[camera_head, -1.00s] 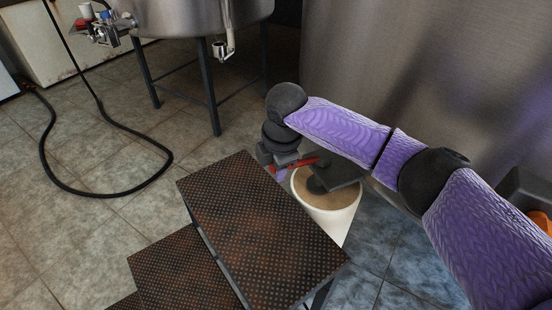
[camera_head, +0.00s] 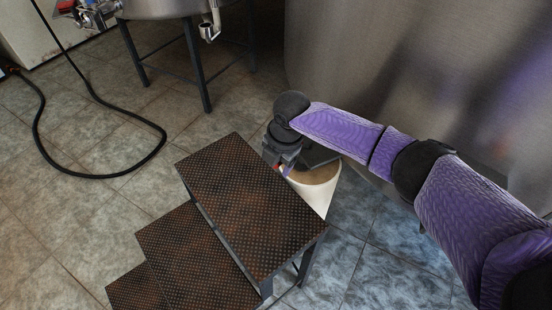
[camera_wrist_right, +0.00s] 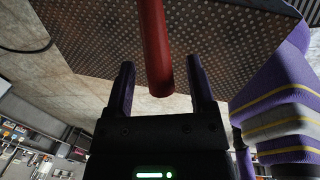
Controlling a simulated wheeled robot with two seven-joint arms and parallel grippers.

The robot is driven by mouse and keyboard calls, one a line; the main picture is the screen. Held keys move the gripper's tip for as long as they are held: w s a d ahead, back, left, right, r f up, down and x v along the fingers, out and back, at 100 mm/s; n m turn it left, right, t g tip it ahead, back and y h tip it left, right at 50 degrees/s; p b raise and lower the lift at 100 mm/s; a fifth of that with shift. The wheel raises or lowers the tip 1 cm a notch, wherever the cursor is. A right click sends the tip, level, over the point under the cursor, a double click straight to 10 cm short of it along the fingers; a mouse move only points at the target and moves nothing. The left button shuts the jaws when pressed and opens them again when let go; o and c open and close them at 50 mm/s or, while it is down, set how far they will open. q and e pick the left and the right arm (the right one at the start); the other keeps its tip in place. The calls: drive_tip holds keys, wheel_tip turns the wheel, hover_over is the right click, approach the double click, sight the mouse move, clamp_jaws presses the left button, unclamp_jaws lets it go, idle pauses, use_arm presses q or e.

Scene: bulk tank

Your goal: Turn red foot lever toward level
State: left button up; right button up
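The red foot lever (camera_wrist_right: 154,45) is a round red bar in the right wrist view. It comes down from the top edge and its rounded end sits between the two fingers of my right gripper (camera_wrist_right: 163,85). The fingers are apart, with a gap on each side of the bar, so the gripper is open around it. In the head view my right gripper (camera_head: 281,163) is low beside the far edge of the step stool, and the lever is mostly hidden there. My left gripper is in neither current view.
A rusty perforated step stool (camera_head: 250,200) stands close to my gripper. A cream bucket (camera_head: 316,192) with a tan top stands just right of it, partly under a dark pedal-like plate (camera_head: 318,156). A large steel tank (camera_head: 390,75) is behind. A black hose (camera_head: 100,175) lies left.

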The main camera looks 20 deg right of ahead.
drive_tip(key=shift+r, duration=0.1)
wheel_tip(320, 180, up, 10)
drive_tip(key=s+p, duration=0.1)
drive_tip(key=p, duration=0.5)
drive_tip(key=shift+s+d+f, duration=0.2)
drive_tip(key=shift+s+d, duration=0.1)
drive_tip(key=shift+d, duration=0.1)
